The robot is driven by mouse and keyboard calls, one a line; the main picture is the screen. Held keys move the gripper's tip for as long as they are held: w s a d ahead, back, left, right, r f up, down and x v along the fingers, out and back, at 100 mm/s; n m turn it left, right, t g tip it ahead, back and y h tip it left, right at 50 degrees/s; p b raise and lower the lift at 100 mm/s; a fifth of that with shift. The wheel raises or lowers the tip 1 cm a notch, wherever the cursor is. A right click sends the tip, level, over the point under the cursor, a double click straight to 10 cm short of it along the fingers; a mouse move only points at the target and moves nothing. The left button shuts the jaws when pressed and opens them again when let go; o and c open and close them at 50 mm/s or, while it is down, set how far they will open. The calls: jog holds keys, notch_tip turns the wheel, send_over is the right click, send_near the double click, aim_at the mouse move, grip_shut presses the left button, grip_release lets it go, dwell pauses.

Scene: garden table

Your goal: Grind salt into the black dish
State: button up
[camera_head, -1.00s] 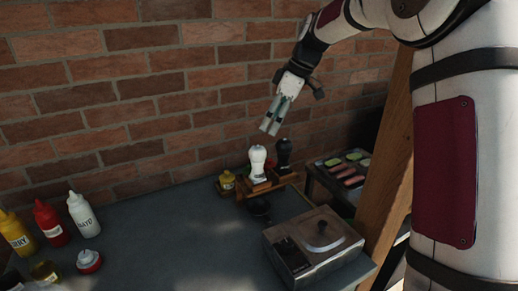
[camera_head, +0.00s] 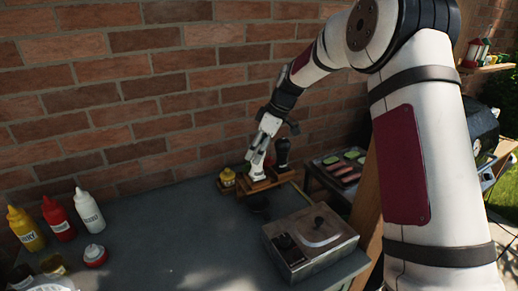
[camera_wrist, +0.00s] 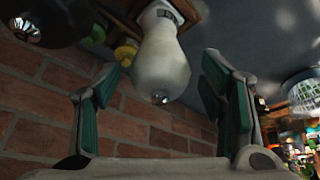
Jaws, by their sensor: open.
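The white grinder (camera_wrist: 162,62) stands in a wooden holder (camera_head: 266,186) by the brick wall. My gripper (camera_head: 257,160) is open and has come down over it from above. In the wrist view the grinder's rounded head, with a metal knob, sits between my two spread fingers, with a gap on each side. In the head view my fingers hide most of it. A dark grinder (camera_head: 282,152) stands just right of it, and also shows in the wrist view (camera_wrist: 45,22). The black dish (camera_head: 259,204) is on the table in front of the holder.
A small yellow jar (camera_head: 227,178) stands left of the holder. A metal appliance (camera_head: 309,241) is at the front right. Yellow (camera_head: 26,229), red (camera_head: 59,220) and white (camera_head: 89,210) bottles stand at the left. The table's middle is clear. The wall is close behind.

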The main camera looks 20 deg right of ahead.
jog(key=c, duration=1.2)
jog(key=shift+m, duration=0.3)
jog(key=m+t, duration=0.1)
jog(key=m, duration=0.2)
jog(key=shift+s+a+h, duration=0.1)
jog(key=shift+s+h, duration=0.05)
jog(key=shift+h, duration=0.25)
jog(key=m, duration=0.2)
jog(key=m+t+h, duration=0.1)
jog(key=m, duration=0.1)
jog(key=shift+a+h, duration=0.2)
jog(key=shift+h, duration=0.1)
jog(key=m+h, duration=0.1)
jog(key=m, duration=0.3)
jog(key=shift+a, duration=0.1)
jog(key=shift+m+h, duration=0.9)
jog(key=shift+m, duration=1)
